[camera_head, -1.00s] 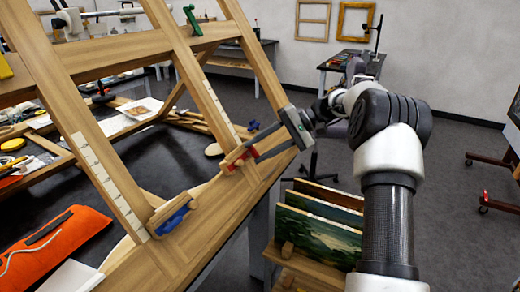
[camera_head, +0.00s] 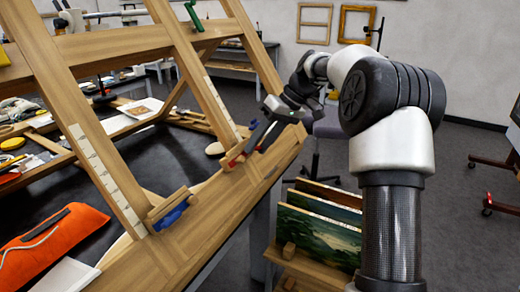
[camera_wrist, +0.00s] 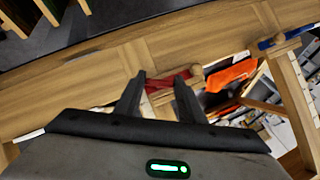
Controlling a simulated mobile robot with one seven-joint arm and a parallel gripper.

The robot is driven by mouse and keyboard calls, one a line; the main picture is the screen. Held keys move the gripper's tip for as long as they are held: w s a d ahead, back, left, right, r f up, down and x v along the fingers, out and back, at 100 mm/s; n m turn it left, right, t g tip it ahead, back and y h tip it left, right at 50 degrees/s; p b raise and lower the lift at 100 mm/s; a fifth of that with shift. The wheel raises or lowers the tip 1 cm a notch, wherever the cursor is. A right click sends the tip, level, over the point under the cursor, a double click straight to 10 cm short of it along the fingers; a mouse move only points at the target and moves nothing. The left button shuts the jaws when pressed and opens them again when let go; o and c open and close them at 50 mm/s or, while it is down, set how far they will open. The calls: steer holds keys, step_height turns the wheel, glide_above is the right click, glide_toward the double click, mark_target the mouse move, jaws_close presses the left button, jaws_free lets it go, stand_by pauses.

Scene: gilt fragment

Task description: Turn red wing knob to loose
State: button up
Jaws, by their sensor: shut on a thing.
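The red wing knob (camera_head: 235,160) sits on a small wooden block on the lower rail of the wooden easel frame (camera_head: 205,205), at the foot of the middle slat. In the wrist view the red knob (camera_wrist: 168,83) shows between the two dark fingers. My gripper (camera_head: 253,150) reaches it from the upper right, and in the wrist view its fingers (camera_wrist: 160,80) are shut on the knob. The fingers hide part of the knob in the head view. I cannot tell exactly how far the knob is turned.
A blue knob (camera_head: 172,216) sits lower left on the same rail, and another blue part (camera_head: 253,124) is just behind my fingers. A rack of paintings (camera_head: 318,225) stands right below the rail. An orange pouch (camera_head: 55,238) lies at left. Open floor is at right.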

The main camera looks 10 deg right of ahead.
steer(key=n+t+h+b, duration=0.1)
steer(key=n+b, duration=0.2)
steer(key=shift+a+f+h, duration=0.1)
steer(key=shift+h, duration=0.3)
steer(key=shift+s+n+t+b, duration=0.1)
steer(key=shift+n+t+b, duration=0.4)
steer(key=shift+n+b, duration=0.15)
steer(key=shift+h, duration=0.3)
steer(key=o, duration=1)
steer(key=shift+o, duration=0.2)
steer(key=shift+r, duration=0.2)
steer(key=p+v, duration=0.4)
steer(key=v, duration=1.3)
steer(key=shift+s+r, duration=0.1)
steer(key=shift+r, duration=0.05)
